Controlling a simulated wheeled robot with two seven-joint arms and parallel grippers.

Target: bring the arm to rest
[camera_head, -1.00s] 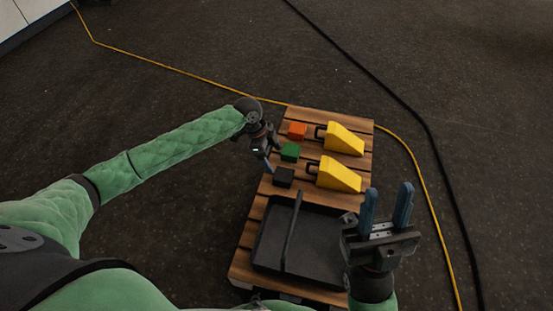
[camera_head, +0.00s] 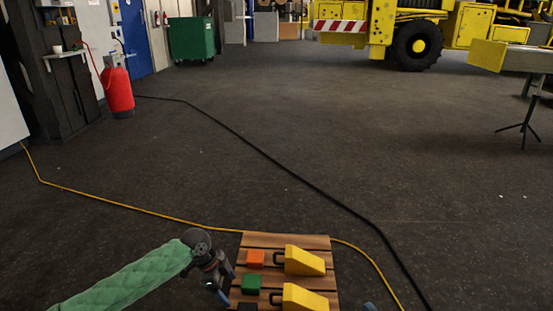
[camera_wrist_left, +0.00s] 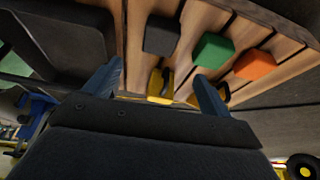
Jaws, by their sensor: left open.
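My left gripper (camera_head: 226,284) hangs at the left edge of a wooden pallet (camera_head: 330,243), beside the green block (camera_head: 251,284). It is open and empty. In the left wrist view its two blue fingers (camera_wrist_left: 158,88) stand apart, with the pallet, black block (camera_wrist_left: 162,36), green block (camera_wrist_left: 213,49) and orange block (camera_wrist_left: 254,64) beyond them. My left arm in its green sleeve reaches in from the lower left. Of my right gripper only a blue fingertip (camera_head: 369,307) shows at the bottom edge; its jaws are cut off.
Two yellow wedge-shaped pieces (camera_head: 304,262) lie on the pallet's right side. The orange block (camera_head: 255,258) lies near its far left corner. A dark tray (camera_wrist_left: 60,35) shows in the left wrist view. Yellow and black cables (camera_head: 290,175) cross the open floor. A yellow vehicle (camera_head: 400,30) stands far back.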

